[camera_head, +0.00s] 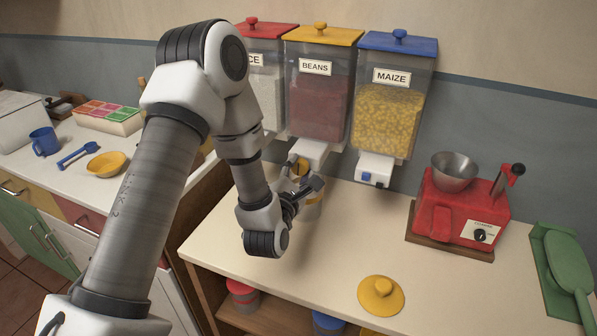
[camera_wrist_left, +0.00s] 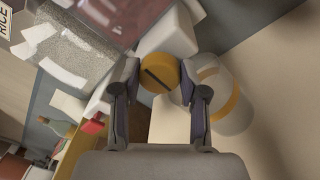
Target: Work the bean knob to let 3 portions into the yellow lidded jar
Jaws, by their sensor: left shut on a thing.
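The clear BEANS dispenser (camera_head: 320,100) with a yellow lid hangs on the wall, filled with reddish-brown beans. Its round yellow knob (camera_wrist_left: 158,72) has a dark slot, slanted in the wrist view. My left gripper (camera_head: 302,183) is shut on this knob, one finger on each side. The jar (camera_wrist_left: 232,110), pale with a yellow band, stands on the counter under the bean spout; my gripper partly hides it in the head view (camera_head: 311,211). Its contents cannot be seen. A yellow lid with a round handle (camera_head: 380,294) lies on the counter near the front edge.
The MAIZE dispenser (camera_head: 388,110) with a blue knob is to the right, and a red-lidded dispenser (camera_head: 269,85) to the left. The counter's middle is clear.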

